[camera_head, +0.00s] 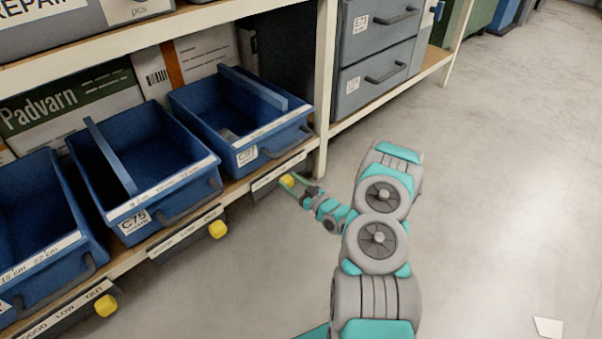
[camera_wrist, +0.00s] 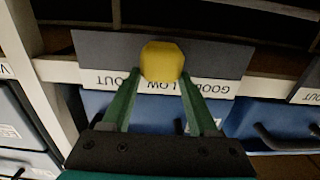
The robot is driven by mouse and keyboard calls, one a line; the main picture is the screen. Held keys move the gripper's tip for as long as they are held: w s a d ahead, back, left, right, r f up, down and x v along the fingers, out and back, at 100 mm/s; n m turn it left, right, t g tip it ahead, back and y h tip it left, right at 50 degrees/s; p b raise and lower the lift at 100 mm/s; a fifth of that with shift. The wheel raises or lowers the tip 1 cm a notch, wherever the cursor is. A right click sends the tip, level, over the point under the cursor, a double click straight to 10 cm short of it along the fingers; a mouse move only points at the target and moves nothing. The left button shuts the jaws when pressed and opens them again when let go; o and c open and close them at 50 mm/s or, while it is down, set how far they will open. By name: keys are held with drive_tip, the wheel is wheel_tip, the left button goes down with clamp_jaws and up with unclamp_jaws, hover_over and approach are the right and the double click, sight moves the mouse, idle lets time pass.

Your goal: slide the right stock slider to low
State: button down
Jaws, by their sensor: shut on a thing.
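The right stock slider has a yellow knob (camera_head: 287,180) on a dark plate under the rightmost blue bin. In the wrist view, which is upside down, the yellow knob (camera_wrist: 162,60) sits between my gripper's fingertips (camera_wrist: 161,76). My gripper (camera_head: 296,186) is shut on this knob. The white label strip (camera_wrist: 105,80) reads OUT, LOW and GOOD upside down; the knob stands in front of the middle word, LOW, covering part of the strip's edge.
The middle slider knob (camera_head: 218,229) and left slider knob (camera_head: 106,305) stand at the OUT ends of their strips. Blue bins (camera_head: 160,190) line the shelf above. A cream rack post (camera_head: 323,90) and grey drawers (camera_head: 375,75) are to the right. The floor (camera_head: 480,200) is clear.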

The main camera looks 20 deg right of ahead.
drive_tip(key=shift+a, duration=0.3)
drive_tip(key=shift+c, duration=0.8)
unclamp_jaws()
drive_tip(key=shift+s, duration=0.1)
drive_tip(key=v, duration=0.7)
drive_tip(key=shift+s+d+p, duration=0.15)
drive_tip(key=shift+s+p, duration=0.2)
drive_tip(key=shift+p, duration=0.1)
